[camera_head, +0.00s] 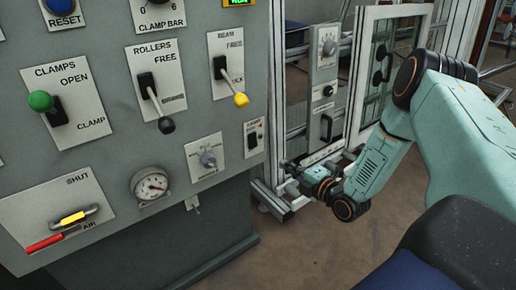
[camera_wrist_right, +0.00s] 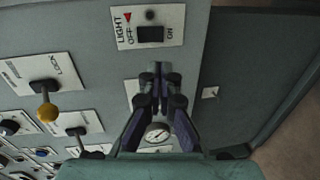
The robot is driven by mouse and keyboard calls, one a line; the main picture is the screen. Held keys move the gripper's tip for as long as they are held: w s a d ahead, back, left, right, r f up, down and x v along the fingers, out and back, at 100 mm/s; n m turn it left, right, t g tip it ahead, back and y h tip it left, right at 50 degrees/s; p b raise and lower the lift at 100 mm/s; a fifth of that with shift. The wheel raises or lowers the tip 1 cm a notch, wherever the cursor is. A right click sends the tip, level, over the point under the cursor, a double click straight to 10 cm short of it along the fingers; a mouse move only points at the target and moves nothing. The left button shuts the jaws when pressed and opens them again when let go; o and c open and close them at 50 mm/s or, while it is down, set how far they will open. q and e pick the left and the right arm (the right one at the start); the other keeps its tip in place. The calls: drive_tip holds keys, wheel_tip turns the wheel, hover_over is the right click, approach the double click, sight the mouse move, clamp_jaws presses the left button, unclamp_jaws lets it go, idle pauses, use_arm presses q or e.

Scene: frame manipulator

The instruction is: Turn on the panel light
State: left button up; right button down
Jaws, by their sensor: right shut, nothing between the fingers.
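The light switch (camera_wrist_right: 150,34) is a dark rocker on a white plate marked LIGHT, with OFF to its left and ON to its right in the wrist view. A small dark round spot sits above it. In the head view the same switch (camera_head: 253,139) is small, near the right edge of the grey panel (camera_head: 110,150). My right gripper (camera_wrist_right: 157,70) is shut and empty, its fingertips just below the switch plate in the wrist view. In the head view the right gripper (camera_head: 287,166) is right of the panel edge, seemingly apart from it. My left gripper is out of view.
Levers with a yellow knob (camera_head: 241,99), a dark knob (camera_head: 166,125) and a green knob (camera_head: 40,101) stick out of the panel. A framed cabinet (camera_head: 328,60) stands behind my right arm.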

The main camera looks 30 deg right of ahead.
drive_tip(key=shift+s+d, duration=0.15)
drive_tip(key=shift+s, duration=0.05)
drive_tip(key=shift+w+n, duration=0.15)
drive_tip(key=shift+n, duration=0.15)
drive_tip(key=b, duration=0.7)
approach(254, 146)
drive_tip(key=w, duration=0.3)
drive_tip(key=w+f, duration=0.1)
drive_tip(key=w, duration=0.2)
drive_tip(key=shift+w+a, duration=0.2)
drive_tip(key=shift+w, duration=0.2)
